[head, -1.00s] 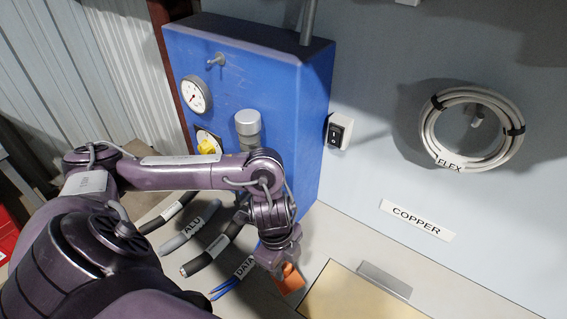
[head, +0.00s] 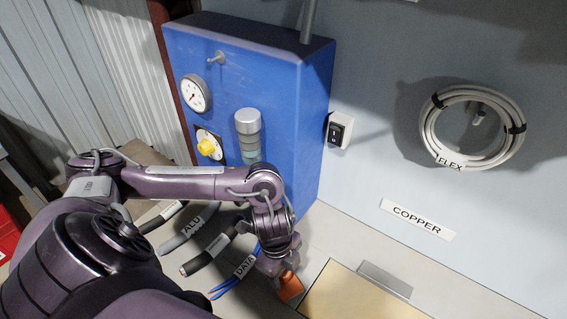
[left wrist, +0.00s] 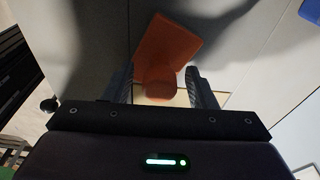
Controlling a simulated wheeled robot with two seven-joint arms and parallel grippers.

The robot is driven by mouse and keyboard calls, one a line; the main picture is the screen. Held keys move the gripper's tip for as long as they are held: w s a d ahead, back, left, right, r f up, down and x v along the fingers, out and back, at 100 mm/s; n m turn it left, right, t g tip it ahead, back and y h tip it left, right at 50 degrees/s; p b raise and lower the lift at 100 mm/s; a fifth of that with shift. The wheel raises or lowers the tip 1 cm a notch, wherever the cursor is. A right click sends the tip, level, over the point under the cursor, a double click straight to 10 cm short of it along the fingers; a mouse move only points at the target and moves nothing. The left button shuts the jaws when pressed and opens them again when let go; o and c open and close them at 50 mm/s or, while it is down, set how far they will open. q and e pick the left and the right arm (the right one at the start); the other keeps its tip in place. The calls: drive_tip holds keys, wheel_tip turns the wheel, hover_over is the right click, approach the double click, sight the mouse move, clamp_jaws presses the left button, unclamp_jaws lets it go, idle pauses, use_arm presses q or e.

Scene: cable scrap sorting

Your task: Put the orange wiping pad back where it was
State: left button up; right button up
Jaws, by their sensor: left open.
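The orange wiping pad (head: 290,287) lies near the left edge of the tan board, partly hidden by my left gripper (head: 280,270). In the left wrist view the pad (left wrist: 168,48) shows as an orange square with a rounded orange part (left wrist: 160,88) nearer the camera. That rounded part is between the two dark fingers of my left gripper (left wrist: 160,92), which are apart. I cannot tell whether the fingers touch it. My right gripper does not show in these views.
Labelled cable pieces, such as the DATA one (head: 240,270) and the ALU one (head: 190,232), lie left of my gripper. The blue box (head: 270,110) stands behind my arm. A tan board (head: 350,298) with a grey bar (head: 384,280) is at the right. A FLEX coil (head: 430,135) hangs on the wall.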

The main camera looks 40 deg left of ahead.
use_arm(q)
drive_tip(key=shift+r, duration=0.1)
wheel_tip(320, 180, up, 12)
drive_tip(key=a+p, duration=0.1)
drive_tip(key=p, duration=0.2)
drive_tip(key=shift+a, duration=0.4)
drive_tip(key=shift+s, duration=0.1)
